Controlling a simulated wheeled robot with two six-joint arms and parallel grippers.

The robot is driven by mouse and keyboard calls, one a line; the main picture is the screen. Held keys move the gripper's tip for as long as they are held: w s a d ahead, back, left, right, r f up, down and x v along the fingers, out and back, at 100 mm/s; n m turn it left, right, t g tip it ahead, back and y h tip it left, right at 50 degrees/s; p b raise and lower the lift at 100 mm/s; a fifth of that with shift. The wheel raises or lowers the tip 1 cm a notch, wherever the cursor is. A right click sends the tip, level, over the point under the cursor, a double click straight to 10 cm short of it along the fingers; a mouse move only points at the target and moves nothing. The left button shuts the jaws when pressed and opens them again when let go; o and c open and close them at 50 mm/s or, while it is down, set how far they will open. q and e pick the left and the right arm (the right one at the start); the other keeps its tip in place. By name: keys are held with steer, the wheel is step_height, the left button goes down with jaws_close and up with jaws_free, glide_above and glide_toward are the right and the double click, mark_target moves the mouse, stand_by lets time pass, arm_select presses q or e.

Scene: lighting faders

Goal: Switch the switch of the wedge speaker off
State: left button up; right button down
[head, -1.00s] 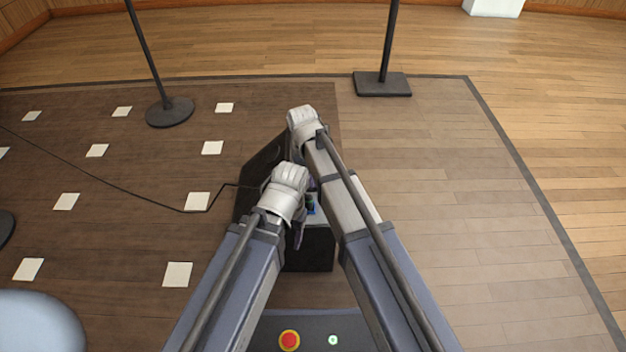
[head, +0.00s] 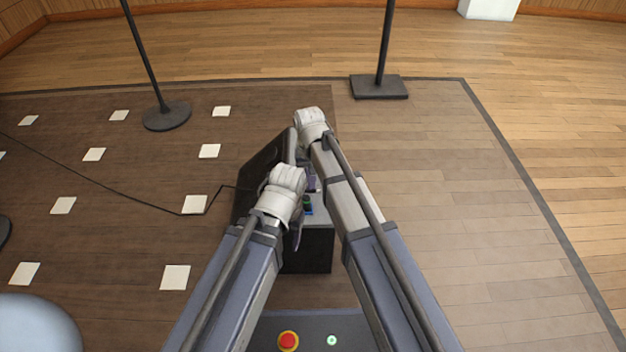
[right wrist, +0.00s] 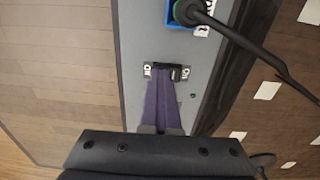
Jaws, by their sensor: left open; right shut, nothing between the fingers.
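The wedge speaker (head: 308,254) stands on the floor below both arms, its dark sloping face to the left. In the right wrist view its grey panel (right wrist: 138,108) carries a small black switch (right wrist: 177,72) between two white marks. My right gripper (right wrist: 162,76) is shut and empty, its purple fingers at the switch and covering part of it. I cannot tell whether they touch it or which way the switch is tipped. My left gripper (head: 297,237) is open beside the near part of the speaker, its fingers mostly hidden by its own wrist.
A blue socket (right wrist: 178,16) with a black plug and cable (right wrist: 240,38) sits on the same panel near the switch. Two stand bases (head: 167,116) (head: 379,87) are behind the speaker. The floor at the right is clear.

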arm_select(q)
steer(key=shift+d+f, duration=0.1)
steer(key=shift+f, duration=0.2)
arm_select(e)
steer(key=shift+s+a+f, duration=0.25)
steer(key=shift+a+f, duration=0.05)
steer(key=shift+a, duration=0.25)
arm_select(q)
steer(key=shift+r, duration=0.1)
arm_select(e)
steer(key=shift+a+r, duration=0.1)
steer(key=shift+w+r+p, duration=0.15)
steer(key=shift+r+p, duration=0.45)
steer(key=shift+p, duration=0.45)
arm_select(q)
step_height(320, 180, up, 15)
steer(key=p, duration=1.3)
steer(key=shift+a+f, duration=0.2)
steer(key=shift+a, duration=0.2)
arm_select(e)
step_height(320, 180, up, 13)
steer(key=d, duration=0.1)
steer(key=shift+d+r, duration=0.15)
steer(key=shift+d, duration=0.15)
steer(key=shift+w, duration=0.1)
steer(key=shift+w+a+h, duration=0.1)
steer(key=shift+a+h, duration=0.4)
steer(key=shift+a, duration=0.65)
arm_select(q)
steer(key=shift+f, duration=0.15)
